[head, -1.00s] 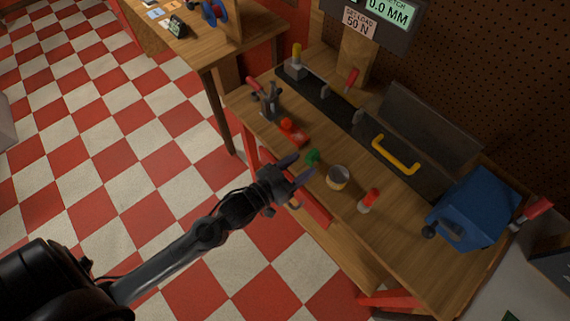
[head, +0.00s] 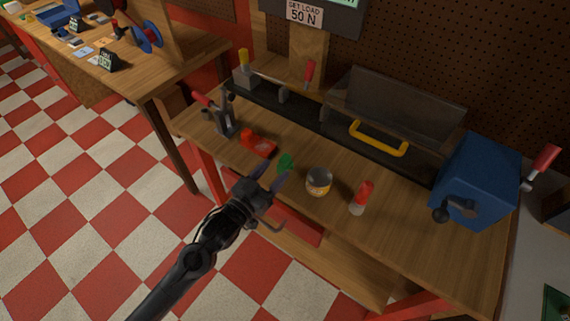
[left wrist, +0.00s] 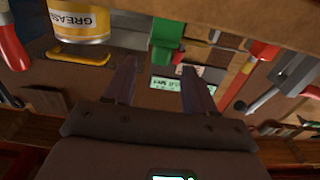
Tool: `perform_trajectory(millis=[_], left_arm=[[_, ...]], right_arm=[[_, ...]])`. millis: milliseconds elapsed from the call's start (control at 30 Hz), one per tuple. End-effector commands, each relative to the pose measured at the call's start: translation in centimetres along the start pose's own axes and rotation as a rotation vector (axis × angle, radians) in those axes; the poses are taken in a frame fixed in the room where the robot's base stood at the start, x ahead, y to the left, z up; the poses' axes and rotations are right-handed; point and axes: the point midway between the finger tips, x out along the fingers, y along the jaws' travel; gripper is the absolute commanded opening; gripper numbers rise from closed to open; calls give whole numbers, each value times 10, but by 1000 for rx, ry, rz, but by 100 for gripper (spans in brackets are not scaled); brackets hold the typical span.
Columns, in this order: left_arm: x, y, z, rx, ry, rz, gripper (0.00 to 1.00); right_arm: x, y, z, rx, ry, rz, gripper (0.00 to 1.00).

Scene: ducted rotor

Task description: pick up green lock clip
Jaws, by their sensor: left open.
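The green lock clip (head: 286,162) lies on the wooden workbench near its front edge, between a red part and a grease tin. My left gripper (head: 275,178) is open and empty, just in front of the clip at the bench's front edge. In the left wrist view the clip (left wrist: 166,38) shows beyond and between the two spread fingers (left wrist: 158,85), not touching them as far as I can tell. My right gripper is in none of the views.
The grease tin (head: 319,181) and a red-capped bottle (head: 362,198) stand right of the clip. A red part (head: 258,144) and a toggle clamp (head: 224,118) are to its left. A blue box (head: 474,181) with a crank stands at the right end. A yellow handle (head: 378,138) is behind.

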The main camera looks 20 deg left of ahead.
Motion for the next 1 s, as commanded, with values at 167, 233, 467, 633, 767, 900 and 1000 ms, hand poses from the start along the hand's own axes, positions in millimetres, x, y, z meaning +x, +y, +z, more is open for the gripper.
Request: perform_trajectory(millis=[167,233,467,633,767,900,1000], left_arm=[[11,0,0,0,-1,0,55],[14,0,1,0,-1,0,55],[40,0,2,-1,1,1,55],[58,0,1,0,0,1,55],[63,0,1,0,-2,1,55],[63,0,1,0,-2,1,55],[63,0,1,0,-2,1,51]], right_arm=[[2,0,0,1,0,0,55],[3,0,1,0,0,0,55],[11,0,4,-2,-1,1,55],[14,1,5,-8,-2,6,55],[14,2,6,-11,-3,8,55],[14,2,6,-10,-3,8,55],[14,2,6,-10,-3,7,55]])
